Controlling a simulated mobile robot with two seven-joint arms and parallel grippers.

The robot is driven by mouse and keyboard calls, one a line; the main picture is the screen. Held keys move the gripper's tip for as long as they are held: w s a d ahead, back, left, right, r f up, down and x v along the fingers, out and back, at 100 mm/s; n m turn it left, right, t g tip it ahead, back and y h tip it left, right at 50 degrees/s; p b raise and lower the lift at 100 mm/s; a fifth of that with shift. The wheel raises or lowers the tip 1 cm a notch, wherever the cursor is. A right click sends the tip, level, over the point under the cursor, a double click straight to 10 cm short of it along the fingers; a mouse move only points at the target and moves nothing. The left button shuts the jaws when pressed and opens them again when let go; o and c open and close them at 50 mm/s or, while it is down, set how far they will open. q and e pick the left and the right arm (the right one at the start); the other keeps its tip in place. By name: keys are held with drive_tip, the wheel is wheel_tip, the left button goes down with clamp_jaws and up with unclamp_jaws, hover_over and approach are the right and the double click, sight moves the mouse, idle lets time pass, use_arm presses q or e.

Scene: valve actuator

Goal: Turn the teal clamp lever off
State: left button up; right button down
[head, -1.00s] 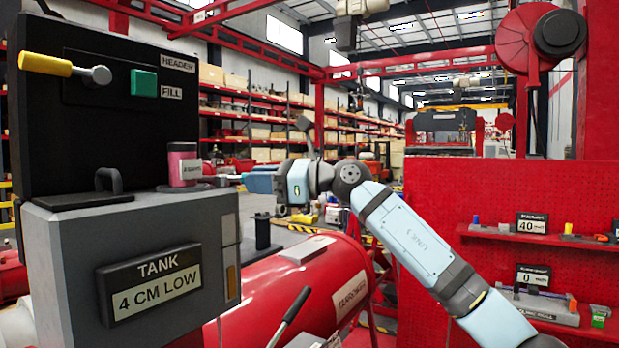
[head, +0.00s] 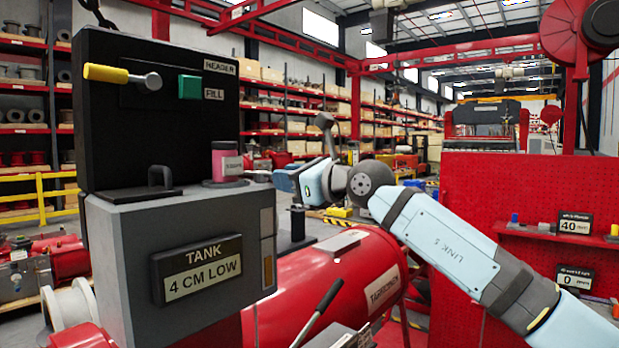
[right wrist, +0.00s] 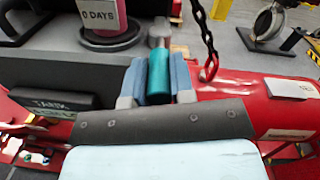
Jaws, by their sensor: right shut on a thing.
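The teal clamp lever (right wrist: 159,75) shows in the right wrist view as a teal grip on a grey metal end. It sits between the two blue fingers of my right gripper (right wrist: 160,78), which is shut on it. In the head view my right gripper (head: 286,181) is just right of the grey tank box (head: 120,240), and I cannot make out the lever there. My left gripper is not in view.
A yellow-handled lever (head: 106,73) and a green button (head: 189,87) are on the black panel. A pink can (head: 227,159) stands on the tank box. A chain with a red hook (right wrist: 208,68) hangs right of my fingers. A red cylinder (head: 330,285) lies below my arm.

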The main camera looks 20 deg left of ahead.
idle(0.3)
drive_tip(key=c, duration=1)
unclamp_jaws()
drive_tip(key=shift+s+d+f+b, duration=0.15)
drive_tip(key=shift+d+b, duration=0.15)
drive_tip(key=shift+d, duration=0.15)
drive_tip(key=b+v, duration=0.4)
drive_tip(key=v, duration=0.9)
drive_tip(key=shift+r, duration=0.2)
drive_tip(key=shift+a, duration=0.1)
